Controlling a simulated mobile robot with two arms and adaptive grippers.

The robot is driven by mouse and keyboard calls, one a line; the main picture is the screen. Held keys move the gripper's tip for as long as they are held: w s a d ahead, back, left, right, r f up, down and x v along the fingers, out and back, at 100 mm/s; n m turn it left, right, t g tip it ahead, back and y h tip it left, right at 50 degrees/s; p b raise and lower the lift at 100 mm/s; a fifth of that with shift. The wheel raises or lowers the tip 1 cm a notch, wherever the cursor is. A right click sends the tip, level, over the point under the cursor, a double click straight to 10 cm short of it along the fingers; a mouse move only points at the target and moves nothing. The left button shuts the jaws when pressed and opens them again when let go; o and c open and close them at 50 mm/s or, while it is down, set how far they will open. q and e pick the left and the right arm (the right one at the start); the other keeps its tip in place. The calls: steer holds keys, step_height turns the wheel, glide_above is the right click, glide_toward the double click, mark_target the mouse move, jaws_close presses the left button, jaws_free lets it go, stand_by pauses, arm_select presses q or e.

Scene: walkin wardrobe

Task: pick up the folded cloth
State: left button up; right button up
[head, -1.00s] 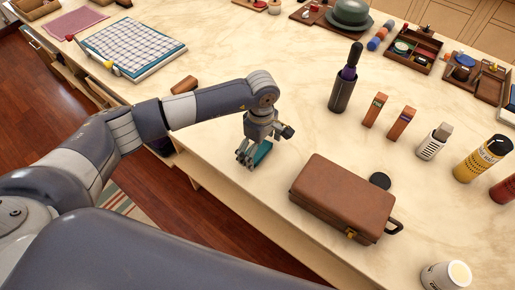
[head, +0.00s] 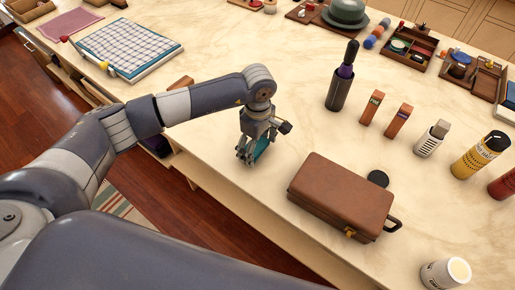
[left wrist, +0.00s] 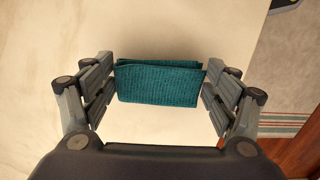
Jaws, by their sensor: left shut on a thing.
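The folded cloth is teal with a ribbed weave. In the left wrist view the folded cloth (left wrist: 160,84) sits between both finger pads, which touch its two ends. My left gripper (left wrist: 160,88) is shut on it. In the head view my left gripper (head: 252,155) is over the table near its front edge, left of the brown case, and the folded cloth (head: 262,149) shows partly behind its fingers. The cloth looks slightly tilted; how far it is above the tabletop is hard to tell. My right gripper is not in view.
A brown leather case (head: 341,194) lies right of the gripper, with a black round lid (head: 378,178) behind it. A dark bottle (head: 341,84), two small boxes (head: 372,107) and several containers stand farther right. A checked cloth (head: 125,46) lies at back left. The middle tabletop is clear.

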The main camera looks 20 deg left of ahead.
arm_select(q)
steer(key=shift+s+d+r+b, duration=0.1)
steer(key=shift+s+r+b, duration=0.15)
steer(key=shift+r, duration=0.25)
steer(key=shift+s+r+b, duration=0.2)
steer(key=shift+s+r, duration=0.05)
steer(key=shift+r, duration=0.25)
steer(key=s+d+r+b, duration=0.1)
steer(key=s+d+b, duration=0.1)
steer(key=s, duration=1.2)
steer(key=shift+s+r+b, duration=0.35)
steer(key=shift+s+b, duration=0.05)
steer(key=shift+b, duration=0.15)
